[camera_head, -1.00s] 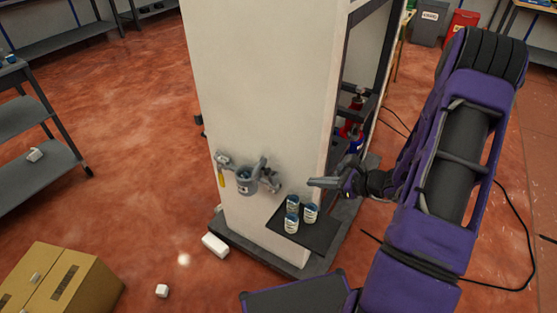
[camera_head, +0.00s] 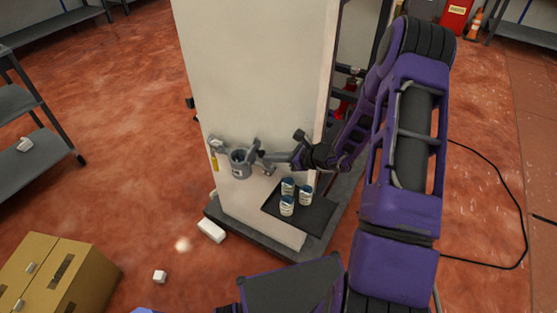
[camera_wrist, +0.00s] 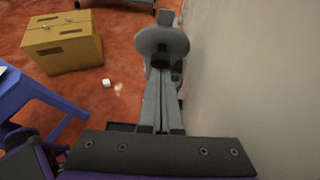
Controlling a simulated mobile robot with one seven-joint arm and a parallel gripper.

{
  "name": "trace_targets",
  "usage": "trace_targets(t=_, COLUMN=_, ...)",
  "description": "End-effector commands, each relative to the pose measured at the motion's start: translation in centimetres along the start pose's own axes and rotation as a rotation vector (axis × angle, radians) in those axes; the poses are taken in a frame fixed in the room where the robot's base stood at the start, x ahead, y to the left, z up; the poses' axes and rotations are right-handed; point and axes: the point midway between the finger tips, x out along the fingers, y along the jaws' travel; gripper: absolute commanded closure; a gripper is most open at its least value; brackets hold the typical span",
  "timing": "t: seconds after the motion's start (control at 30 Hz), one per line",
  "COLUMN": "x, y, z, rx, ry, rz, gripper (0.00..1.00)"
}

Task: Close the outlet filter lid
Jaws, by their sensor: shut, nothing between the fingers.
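The grey outlet filter (camera_head: 240,165) is a small cup-shaped fitting on the side of the pale dispenser column. Its lid (camera_head: 256,146) appears raised, standing up at the cup's right side. In the wrist view a round grey disc, apparently the lid (camera_wrist: 160,40), stands just beyond my fingertips and hides most of the cup. My gripper (camera_head: 268,158) is shut and empty, its fingers pointing left at the lid side of the filter. The shut fingers also show in the wrist view (camera_wrist: 161,78). I cannot tell whether the tips touch the lid.
The column wall (camera_wrist: 250,80) runs close along the right of my gripper in the wrist view. Several small cans (camera_head: 288,188) stand on a dark tray (camera_head: 315,222) below. A cardboard box (camera_head: 85,280) and a white block (camera_head: 160,277) lie on the open floor.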

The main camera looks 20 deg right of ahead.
Motion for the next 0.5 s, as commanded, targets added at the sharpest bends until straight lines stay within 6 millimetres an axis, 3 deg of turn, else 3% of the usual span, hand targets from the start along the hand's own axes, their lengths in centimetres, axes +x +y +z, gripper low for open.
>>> trace_targets(t=0.5, x=-0.04, y=-0.01, z=0.74, rx=-0.001, ry=0.043, rz=0.002, gripper=1.0)
